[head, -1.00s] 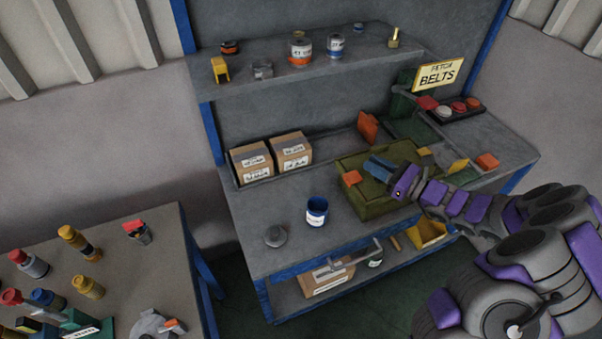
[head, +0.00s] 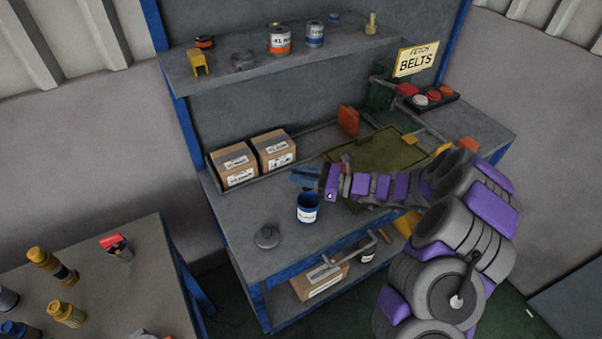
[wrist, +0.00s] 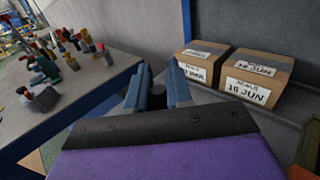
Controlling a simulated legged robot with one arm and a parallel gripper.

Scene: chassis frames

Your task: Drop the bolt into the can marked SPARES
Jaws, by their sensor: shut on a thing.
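My gripper (head: 304,177) is at the bench, just above and behind the blue can in the head view. Its blue fingers show in the wrist view (wrist: 158,88), shut on a dark, round-ended piece, the bolt (wrist: 157,91). The bolt is mostly hidden between the fingers. The open blue can (head: 307,214) stands upright on the bench and has a white label whose lettering is too small to read. I cannot tell whether the bolt is over the can's mouth. The can does not show in the wrist view.
A grey round lid (head: 267,237) lies left of the can. Two cardboard boxes (head: 273,150) stand behind it. An olive-green case (head: 380,153) lies to the right, partly behind my arm. Labelled cans (head: 279,40) stand on the upper shelf. A side table (head: 120,290) holds several bottles.

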